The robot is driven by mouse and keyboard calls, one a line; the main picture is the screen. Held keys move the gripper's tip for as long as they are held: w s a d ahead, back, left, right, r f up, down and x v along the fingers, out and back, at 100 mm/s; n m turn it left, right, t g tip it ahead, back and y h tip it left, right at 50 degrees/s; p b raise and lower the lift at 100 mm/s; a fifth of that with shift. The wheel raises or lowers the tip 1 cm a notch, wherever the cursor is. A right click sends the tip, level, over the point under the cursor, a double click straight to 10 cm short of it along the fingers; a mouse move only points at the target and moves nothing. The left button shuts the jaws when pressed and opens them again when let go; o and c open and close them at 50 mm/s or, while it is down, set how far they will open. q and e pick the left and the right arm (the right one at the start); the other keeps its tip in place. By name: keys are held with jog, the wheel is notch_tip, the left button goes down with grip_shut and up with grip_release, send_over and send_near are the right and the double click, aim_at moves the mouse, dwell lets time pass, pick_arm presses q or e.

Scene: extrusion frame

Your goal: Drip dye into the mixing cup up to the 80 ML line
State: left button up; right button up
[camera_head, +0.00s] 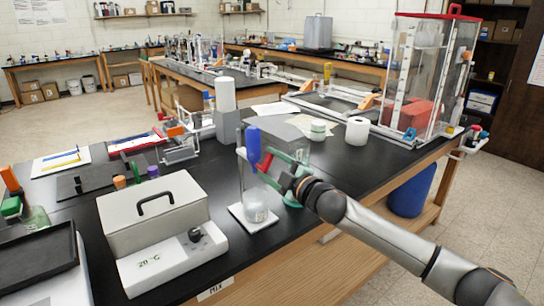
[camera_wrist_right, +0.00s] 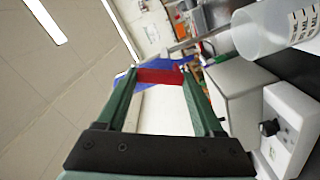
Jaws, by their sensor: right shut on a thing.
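My right gripper (camera_head: 275,167), with green fingers, is shut on the red part (camera_wrist_right: 160,76) of a dropper-like thing. Its blue body (camera_head: 254,146) stands up above the mixing cup in the head view, and blue also shows behind the fingertips in the wrist view (camera_wrist_right: 128,78). The clear mixing cup (camera_head: 255,207) stands upright on a white square plate (camera_head: 240,217), below the gripper. The cup also shows at the upper right of the wrist view (camera_wrist_right: 262,30), with black markings on its wall. I cannot read the liquid level or see any drop. My left gripper is out of view.
A thin upright rod (camera_head: 241,175) stands beside the cup. A beige box with a dial (camera_head: 165,225) is at left. A paper roll (camera_head: 357,131) and a clear framed enclosure (camera_head: 420,80) stand behind. The bench's front edge is close to my right arm.

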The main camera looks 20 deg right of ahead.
jog(key=n+p, duration=0.1)
jog(key=n, duration=0.2)
jog(key=shift+s+a+r+p, duration=0.15)
jog(key=shift+a+p, duration=0.15)
jog(key=shift+p, duration=0.1)
jog(key=shift+a+n+p, duration=0.2)
jog(key=shift+n+p, duration=0.3)
jog(key=shift+n, duration=0.8)
jog(key=o, duration=1.4)
jog(key=shift+s, duration=0.15)
jog(key=shift+b+v, duration=1.05)
jog(key=shift+v, duration=5.1)
